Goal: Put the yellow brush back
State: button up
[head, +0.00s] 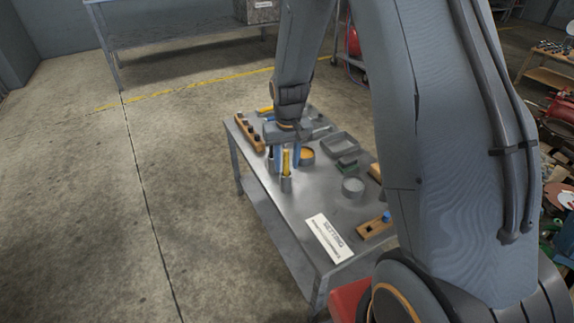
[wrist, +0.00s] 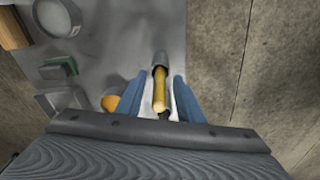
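The brush's bristle end is not clearly visible.
Floor at left is clear.

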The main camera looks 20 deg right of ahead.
notch_tip(320, 180, up, 10)
jog(key=f, duration=0.1)
jog(key=s+a+r, duration=0.1)
jog(key=s+r, duration=0.4)
jog(key=s, duration=0.7)
jog(key=s+a+r+g, duration=0.1)
jog(key=s+r, duration=0.4)
jog(key=s, duration=0.8)
jog(key=shift+s+n+p, duration=0.25)
jog(key=shift+n+p, duration=0.05)
jog(key=shift+p, duration=0.15)
jog(key=shift+d+r, duration=0.1)
jog(key=shift+r, duration=0.1)
notch_tip(320, 180, up, 6)
jog(key=s+d+p, duration=0.1)
jog(key=p, duration=1)
jog(key=shift+d+f, duration=0.15)
jog(key=shift+d, duration=0.25)
